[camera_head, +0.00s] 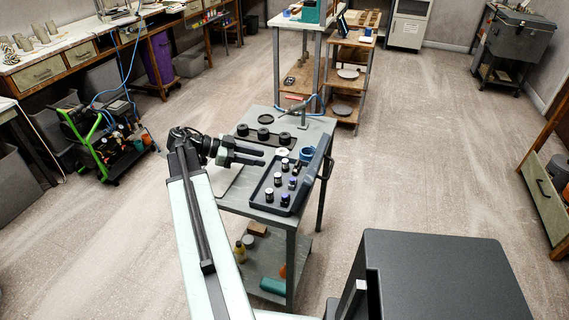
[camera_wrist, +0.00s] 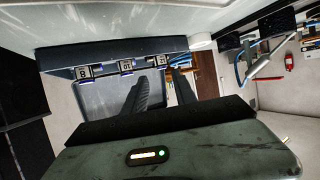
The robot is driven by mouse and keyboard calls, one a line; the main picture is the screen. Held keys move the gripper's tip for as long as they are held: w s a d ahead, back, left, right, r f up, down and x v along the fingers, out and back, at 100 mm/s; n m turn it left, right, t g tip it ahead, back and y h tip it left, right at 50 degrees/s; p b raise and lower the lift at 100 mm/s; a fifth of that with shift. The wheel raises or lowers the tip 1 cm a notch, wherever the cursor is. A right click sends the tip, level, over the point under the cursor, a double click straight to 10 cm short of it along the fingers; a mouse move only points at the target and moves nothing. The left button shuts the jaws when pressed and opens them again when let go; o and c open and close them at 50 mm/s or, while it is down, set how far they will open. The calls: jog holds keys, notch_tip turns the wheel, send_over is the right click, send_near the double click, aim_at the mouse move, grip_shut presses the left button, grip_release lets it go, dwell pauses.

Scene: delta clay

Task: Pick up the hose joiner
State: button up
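My gripper (camera_head: 262,157) reaches out over the grey cart (camera_head: 232,201), at the left of a dark tray. Its two dark fingers are apart with nothing between them; they also show in the wrist view (camera_wrist: 162,84). The dark tray (camera_head: 258,201) holds several small dark, pale-banded cylinders (camera_head: 269,194) standing in rows. I cannot tell whether one of these is the hose joiner; nothing in view is clearly recognisable as it. In the wrist view a dark ledge (camera_wrist: 100,57) carries pale number labels (camera_wrist: 84,72), which seem to read 8, 10 and 12.
Behind my gripper, a black rack (camera_head: 262,144) holds several round black pieces. A blue ring-shaped thing (camera_head: 307,153) and a white round thing (camera_head: 281,151) stand near the tray. The tray's raised edge (camera_head: 318,158) is on the right. Open floor (camera_head: 420,180) lies right of the cart.

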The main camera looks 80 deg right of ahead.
aim_at(283, 162)
jog(key=shift+s+d, duration=0.1)
jog(key=shift+s, duration=0.45)
jog(key=shift+b+x, duration=0.55)
jog(key=shift+x, duration=0.45)
jog(key=b+x, duration=0.2)
jog(key=x, duration=0.3)
jog(key=shift+s+d+f, duration=0.1)
jog(key=shift+d+f, duration=0.05)
jog(key=shift+f, duration=0.15)
jog(key=shift+s, duration=0.2)
jog(key=shift+w+r, duration=0.1)
grip_shut()
